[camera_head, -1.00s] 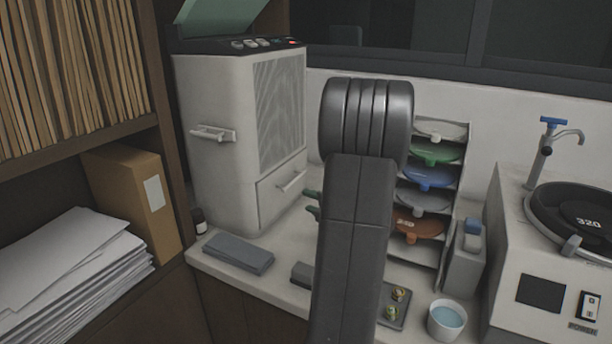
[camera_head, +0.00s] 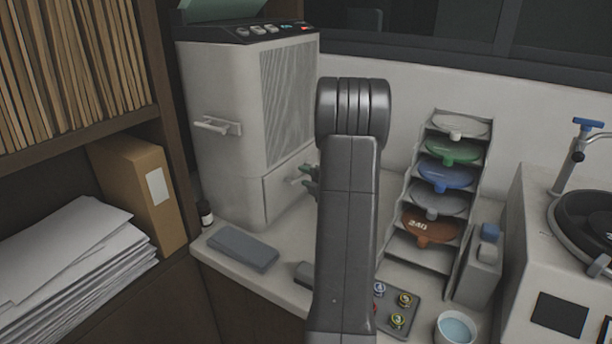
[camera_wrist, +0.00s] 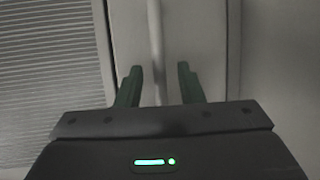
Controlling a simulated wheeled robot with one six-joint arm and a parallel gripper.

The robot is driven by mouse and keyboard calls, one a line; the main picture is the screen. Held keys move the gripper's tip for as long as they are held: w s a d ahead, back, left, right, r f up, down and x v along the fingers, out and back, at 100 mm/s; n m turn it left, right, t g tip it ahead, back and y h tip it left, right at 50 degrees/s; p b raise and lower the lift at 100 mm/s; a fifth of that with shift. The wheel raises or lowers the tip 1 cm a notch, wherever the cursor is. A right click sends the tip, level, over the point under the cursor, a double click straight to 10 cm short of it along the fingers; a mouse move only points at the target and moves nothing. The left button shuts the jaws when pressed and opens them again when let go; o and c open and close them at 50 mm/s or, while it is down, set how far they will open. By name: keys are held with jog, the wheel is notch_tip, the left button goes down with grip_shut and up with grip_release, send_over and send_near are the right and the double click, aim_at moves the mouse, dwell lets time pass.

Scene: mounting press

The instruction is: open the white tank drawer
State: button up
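The white tank drawer (camera_head: 284,195) is the lower panel in the right face of a pale machine, below a louvred grille. It looks closed. Its bar handle (camera_head: 296,180) sticks out from the front; in the wrist view the handle (camera_wrist: 154,40) runs down between the two fingers. My gripper (camera_head: 309,178) is open, with green fingers, at the handle; my arm partly hides it in the head view. In the wrist view my gripper (camera_wrist: 160,68) has one finger on each side of the bar, with visible gaps.
The machine (camera_head: 225,120) has another handle (camera_head: 217,126) on its left face. A grey slab (camera_head: 243,248) lies on the counter before it. A rack of coloured discs (camera_head: 485,160), a small tray (camera_head: 408,318) and a cup (camera_head: 456,329) stand to the right.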

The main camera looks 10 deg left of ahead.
jog(key=shift+w+a+f, duration=0.1)
jog(key=shift+w+a, duration=0.15)
grip_shut()
jog(key=s+d+b, duration=0.3)
jog(key=d, duration=0.5)
jog(key=shift+s+d, duration=0.25)
grip_release()
